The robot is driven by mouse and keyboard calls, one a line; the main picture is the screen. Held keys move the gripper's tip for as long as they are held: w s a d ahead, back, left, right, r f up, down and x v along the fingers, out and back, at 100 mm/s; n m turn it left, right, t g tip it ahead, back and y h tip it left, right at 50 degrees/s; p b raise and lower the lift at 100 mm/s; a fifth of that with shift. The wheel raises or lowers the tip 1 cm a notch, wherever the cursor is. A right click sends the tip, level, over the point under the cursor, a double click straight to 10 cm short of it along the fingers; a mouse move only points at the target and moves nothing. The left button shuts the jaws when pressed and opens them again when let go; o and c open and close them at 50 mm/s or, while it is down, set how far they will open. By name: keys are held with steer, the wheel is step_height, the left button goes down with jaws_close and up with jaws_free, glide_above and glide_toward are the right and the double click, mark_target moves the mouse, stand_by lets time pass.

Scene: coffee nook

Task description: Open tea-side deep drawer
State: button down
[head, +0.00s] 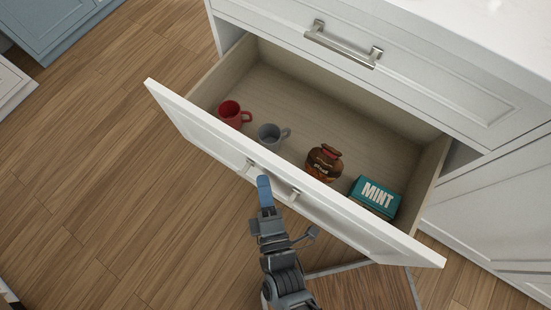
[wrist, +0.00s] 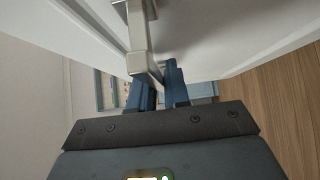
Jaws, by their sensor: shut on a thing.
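The deep drawer (head: 350,225) is pulled well out of the white cabinet in the head view, with its inside in plain view. Its metal bar handle (head: 294,194) is on the front panel. In the wrist view the handle (wrist: 138,45) runs down between the fingers of my gripper (wrist: 159,88). The middle of the bar is partly hidden by the fingers.
Inside the drawer are a red mug (head: 230,112), a grey mug (head: 269,135), a brown jar or pouch (head: 323,162) and a teal MINT box (head: 375,195). A shut drawer with a handle (head: 342,45) is above. Wooden floor (head: 110,150) is clear at left.

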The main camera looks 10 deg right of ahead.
steer(key=shift+s+a, duration=1.2)
steer(key=shift+a, duration=0.05)
steer(key=c, duration=1.2)
jaws_free()
steer(key=shift+s, duration=0.1)
steer(key=s, duration=0.7)
steer(key=shift+s, duration=0.3)
